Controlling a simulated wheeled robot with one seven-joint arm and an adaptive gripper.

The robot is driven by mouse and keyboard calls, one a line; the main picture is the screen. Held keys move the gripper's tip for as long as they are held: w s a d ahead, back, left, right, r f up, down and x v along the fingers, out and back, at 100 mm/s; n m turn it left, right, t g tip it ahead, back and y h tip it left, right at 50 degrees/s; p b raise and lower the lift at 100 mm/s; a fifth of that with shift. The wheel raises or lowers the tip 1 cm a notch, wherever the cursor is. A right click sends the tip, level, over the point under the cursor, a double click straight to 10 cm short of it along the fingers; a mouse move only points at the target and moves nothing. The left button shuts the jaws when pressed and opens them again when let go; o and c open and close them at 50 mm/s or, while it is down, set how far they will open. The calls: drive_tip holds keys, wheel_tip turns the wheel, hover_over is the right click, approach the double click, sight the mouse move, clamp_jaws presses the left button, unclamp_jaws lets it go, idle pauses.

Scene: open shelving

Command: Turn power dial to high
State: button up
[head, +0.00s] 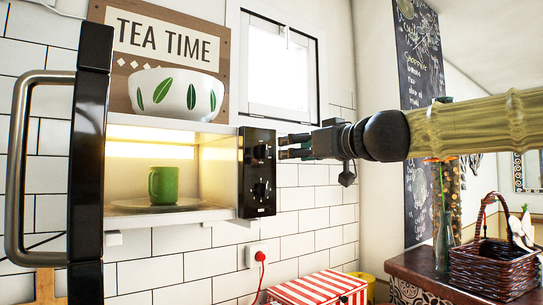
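The microwave's black control panel (257,205) faces right of its open cavity and carries two dark dials. The upper dial (261,151) and the lower dial (262,190) are small, and I cannot read their markings or which is the power dial. My gripper (282,147) points left at the height of the upper dial, just right of the panel. Its two fingers are apart with a gap between them, and nothing shows in the gap. I cannot tell whether the fingertips touch the upper dial.
The microwave door (90,160) stands open at the left. A green mug (163,185) sits on a plate inside. A patterned bowl (177,95) stands on top. Below are a red plug (260,256) and a striped box (318,289). A wicker basket (490,265) stands at right.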

sight(267, 148)
drive_tip(key=shift+r+p+x, duration=0.15)
drive_tip(key=shift+p+x, duration=0.1)
drive_tip(key=shift+x, duration=1.5)
drive_tip(key=shift+r+p+x, duration=0.2)
drive_tip(key=shift+p+x, duration=0.1)
drive_tip(key=shift+x, duration=1.45)
drive_tip(key=shift+r+p+x, duration=0.15)
drive_tip(key=shift+p+x, duration=0.1)
drive_tip(key=shift+x, duration=1.5)
drive_tip(key=shift+s+a, duration=0.15)
drive_tip(key=shift+a, duration=0.05)
drive_tip(key=shift+s+r, duration=0.1)
clamp_jaws()
